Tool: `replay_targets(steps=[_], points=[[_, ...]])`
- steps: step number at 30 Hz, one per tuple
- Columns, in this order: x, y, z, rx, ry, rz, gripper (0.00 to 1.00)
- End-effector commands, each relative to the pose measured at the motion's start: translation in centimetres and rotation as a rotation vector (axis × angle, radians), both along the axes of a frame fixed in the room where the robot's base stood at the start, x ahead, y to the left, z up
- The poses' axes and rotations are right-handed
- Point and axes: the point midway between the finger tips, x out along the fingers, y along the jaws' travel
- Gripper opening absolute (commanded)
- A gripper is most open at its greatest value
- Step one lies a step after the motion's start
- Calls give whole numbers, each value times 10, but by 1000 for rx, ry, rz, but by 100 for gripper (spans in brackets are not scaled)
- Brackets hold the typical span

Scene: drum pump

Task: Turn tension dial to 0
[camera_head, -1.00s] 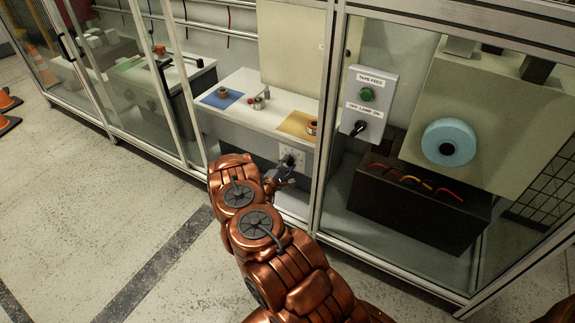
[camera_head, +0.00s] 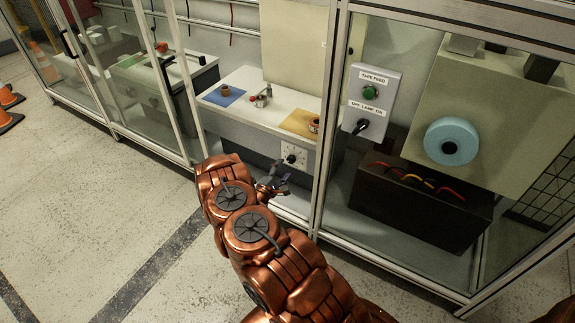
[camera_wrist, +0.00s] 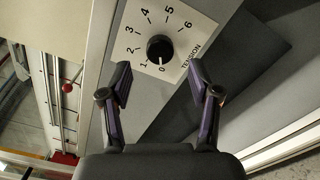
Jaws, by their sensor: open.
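The tension dial is a round black knob (camera_wrist: 159,48) on a white square plate (camera_wrist: 180,22) marked TENSION with numbers 0 to 6. In the wrist view a short white mark shows at the knob's edge by the 0; I cannot tell whether it is the pointer or a scale tick. In the head view the dial (camera_head: 291,158) sits on the front of the white bench, low on the right. My gripper (camera_wrist: 160,80) is open and empty, its fingertips apart and short of the knob. In the head view my gripper (camera_head: 279,186) is just below and left of the dial.
A grey box (camera_head: 374,100) labelled TAPE FEED, with a green button and a black switch, is right of the cabinet post (camera_head: 326,130). The bench top (camera_head: 240,100) holds tape rolls on blue and yellow mats.

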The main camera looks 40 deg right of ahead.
Motion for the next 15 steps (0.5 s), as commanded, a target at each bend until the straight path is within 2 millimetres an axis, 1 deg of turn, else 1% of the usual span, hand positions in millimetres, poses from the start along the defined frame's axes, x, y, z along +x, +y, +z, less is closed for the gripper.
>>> replay_targets(steps=[1, 6, 9, 15], points=[[-2, 12, 0, 1, 4, 4, 62], [-10, 40, 0, -1, 3, 4, 62], [-12, 52, 1, -1, 0, 4, 62], [-16, 63, 1, -2, -1, 2, 62]])
